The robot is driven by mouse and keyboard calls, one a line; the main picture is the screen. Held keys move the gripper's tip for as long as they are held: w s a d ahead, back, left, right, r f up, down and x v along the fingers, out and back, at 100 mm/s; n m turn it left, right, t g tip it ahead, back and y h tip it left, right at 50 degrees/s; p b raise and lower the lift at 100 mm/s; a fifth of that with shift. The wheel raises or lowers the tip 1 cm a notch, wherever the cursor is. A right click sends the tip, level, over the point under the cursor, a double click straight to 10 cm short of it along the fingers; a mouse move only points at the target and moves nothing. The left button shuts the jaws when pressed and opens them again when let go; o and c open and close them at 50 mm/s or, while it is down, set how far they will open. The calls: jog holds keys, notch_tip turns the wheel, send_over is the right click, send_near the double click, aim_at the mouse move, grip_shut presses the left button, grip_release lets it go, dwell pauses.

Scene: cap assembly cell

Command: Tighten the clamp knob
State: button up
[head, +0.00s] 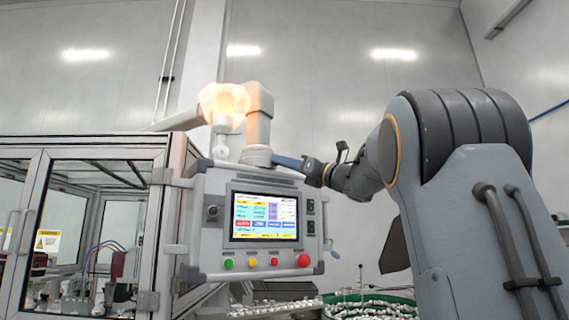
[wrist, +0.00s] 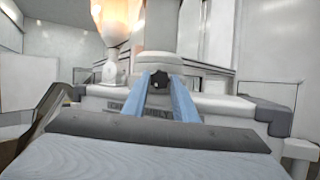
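The clamp knob (wrist: 159,79) is a small dark lobed knob on the front of a pale round collar (wrist: 152,62), seen in the middle of the wrist view. My gripper (wrist: 160,82) has two long blue fingers, one on each side of the knob. The knob fills the gap between the fingertips, and the fingers look shut on it. In the head view my gripper (head: 275,160) reaches from the right to the grey collar (head: 257,155) above the control panel. The knob itself cannot be made out there.
A control panel (head: 222,262) with a lit screen and coloured buttons hangs just below my gripper. A glowing orange-white part (head: 224,105) stands left of the collar. A glazed machine enclosure (head: 155,232) fills the left. A green bin of small parts (head: 370,304) is below.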

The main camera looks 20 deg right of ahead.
jog(key=shift+a+m+t+h+b, duration=0.1)
jog(key=shift+m+t+h+b, duration=0.3)
jog(key=shift+m, duration=0.75)
jog(key=shift+m+t+h+b, duration=0.1)
jog(key=shift+m+h+b, duration=0.5)
jog(key=shift+m, duration=0.55)
jog(key=o, duration=1)
jog(key=shift+o, duration=0.2)
